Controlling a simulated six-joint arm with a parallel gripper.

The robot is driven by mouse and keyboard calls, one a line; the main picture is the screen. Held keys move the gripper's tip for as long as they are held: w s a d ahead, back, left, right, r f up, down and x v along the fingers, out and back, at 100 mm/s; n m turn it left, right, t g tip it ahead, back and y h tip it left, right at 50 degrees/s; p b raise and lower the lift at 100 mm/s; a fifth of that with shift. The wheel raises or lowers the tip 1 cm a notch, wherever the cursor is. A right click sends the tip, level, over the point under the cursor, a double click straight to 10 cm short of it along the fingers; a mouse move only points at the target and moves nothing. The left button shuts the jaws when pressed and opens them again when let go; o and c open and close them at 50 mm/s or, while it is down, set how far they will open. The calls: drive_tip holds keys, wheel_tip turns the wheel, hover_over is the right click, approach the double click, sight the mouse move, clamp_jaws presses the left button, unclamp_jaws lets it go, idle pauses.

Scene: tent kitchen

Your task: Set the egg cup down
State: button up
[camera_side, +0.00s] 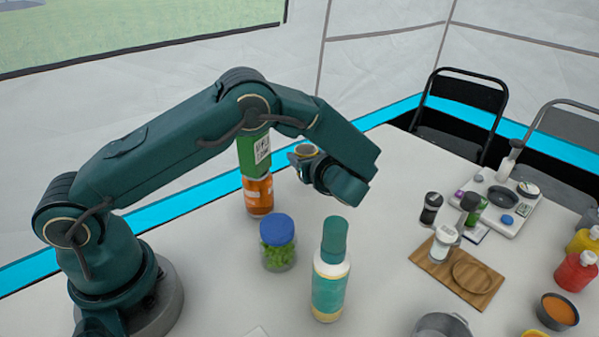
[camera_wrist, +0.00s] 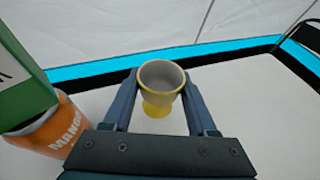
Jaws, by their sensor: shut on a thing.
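The egg cup (camera_wrist: 161,77) has a pale grey bowl and a yellow foot. In the wrist view it is upright, its open, empty bowl between the fingers of my gripper (camera_wrist: 161,98). One finger presses on each side, so my gripper is shut on it. The white table lies below the foot, but I cannot tell whether the foot touches it.
An orange can (camera_side: 258,196) with a green box (camera_side: 253,150) above it stands close on the gripper's left. A blue-lidded jar (camera_side: 278,243) and a teal-capped bottle (camera_side: 331,272) stand nearer the side camera. A wooden board (camera_side: 434,272) lies right. The table beyond the cup is clear.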

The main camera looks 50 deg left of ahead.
drive_tip(key=shift+f, duration=1.8)
drive_tip(key=shift+f, duration=0.1)
drive_tip(key=shift+f, duration=0.15)
drive_tip(key=o, duration=1.4)
drive_tip(key=v, duration=0.2)
drive_tip(key=shift+s+d, duration=0.1)
drive_tip(key=shift+d, duration=0.25)
wheel_tip(320, 180, up, 7)
drive_tip(key=shift+s+d+f, duration=0.1)
drive_tip(key=shift+f, duration=0.1)
drive_tip(key=shift+o, duration=0.5)
drive_tip(key=shift+r, duration=0.45)
